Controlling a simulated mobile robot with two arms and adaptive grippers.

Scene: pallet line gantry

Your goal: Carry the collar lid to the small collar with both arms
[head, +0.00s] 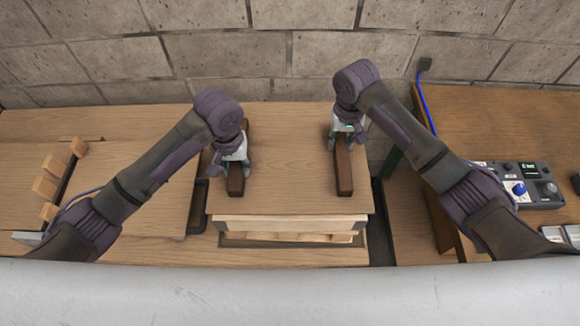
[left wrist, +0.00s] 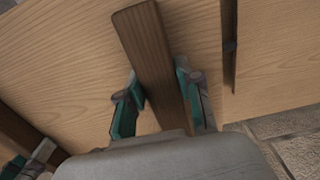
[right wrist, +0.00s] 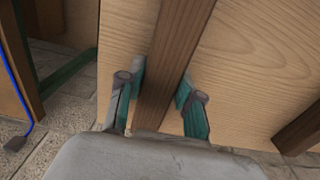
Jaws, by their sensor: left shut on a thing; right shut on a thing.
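The collar lid (head: 290,180) is a light wooden board with two dark brown bars on top. It lies level above the small collar (head: 290,223), a light wooden frame at the front. I cannot tell if lid and collar touch. My left gripper (head: 234,160) is shut on the lid's left bar (head: 236,180); in the left wrist view its teal fingers (left wrist: 158,105) flank that bar. My right gripper (head: 343,138) is shut on the lid's right bar (head: 344,175); in the right wrist view its fingers (right wrist: 162,95) sit on both sides of it.
A wooden surface with several small blocks (head: 45,187) is at the left. A bench at the right holds a control box (head: 525,185) with a blue knob. A dark gap separates the bench from the lid. A block wall (head: 290,55) closes off the back.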

